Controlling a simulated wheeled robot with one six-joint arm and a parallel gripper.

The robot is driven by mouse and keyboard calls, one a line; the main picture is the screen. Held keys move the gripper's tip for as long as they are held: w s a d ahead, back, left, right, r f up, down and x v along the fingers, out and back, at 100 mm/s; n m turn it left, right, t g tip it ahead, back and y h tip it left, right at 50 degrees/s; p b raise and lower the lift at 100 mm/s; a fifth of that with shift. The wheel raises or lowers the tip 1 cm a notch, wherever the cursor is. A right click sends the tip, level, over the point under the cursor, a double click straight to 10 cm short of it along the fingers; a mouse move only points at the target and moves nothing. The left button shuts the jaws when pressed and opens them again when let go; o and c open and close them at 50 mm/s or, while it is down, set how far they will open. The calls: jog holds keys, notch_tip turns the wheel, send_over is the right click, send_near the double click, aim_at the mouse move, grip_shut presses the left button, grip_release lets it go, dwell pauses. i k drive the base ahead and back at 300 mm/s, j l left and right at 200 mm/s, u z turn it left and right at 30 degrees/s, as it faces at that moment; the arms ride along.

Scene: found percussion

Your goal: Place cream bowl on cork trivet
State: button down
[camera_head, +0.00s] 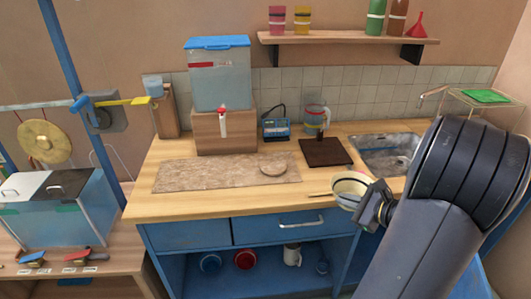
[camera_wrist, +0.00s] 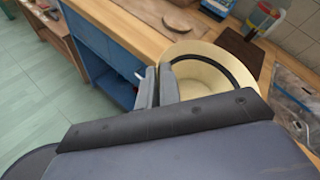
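The cream bowl (camera_head: 350,188) is at the counter's front edge, right of centre in the head view, with a dark band inside its rim. My gripper (camera_head: 376,205) is at its near right side. In the wrist view the fingers of my gripper (camera_wrist: 158,86) are close together with the near wall of the cream bowl (camera_wrist: 205,78) between them. I cannot tell whether the bowl touches the counter. The round cork trivet (camera_head: 273,168) lies left of the bowl, on a speckled mat (camera_head: 215,175), with nothing on it. It also shows in the wrist view (camera_wrist: 178,21).
A dark square board (camera_head: 326,152) lies behind the bowl, with a jug (camera_head: 315,115) beyond it. The sink (camera_head: 385,150) is at the right. A thin stick (camera_head: 320,194) is left of the bowl. A water dispenser (camera_head: 222,85) stands behind the mat.

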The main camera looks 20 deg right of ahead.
aim_at(273, 165)
jog(key=i+j, duration=0.2)
jog(key=i, duration=0.2)
jog(key=i+j, duration=0.15)
jog(key=i, duration=0.2)
jog(key=i+j, duration=0.2)
jog(key=i, duration=0.2)
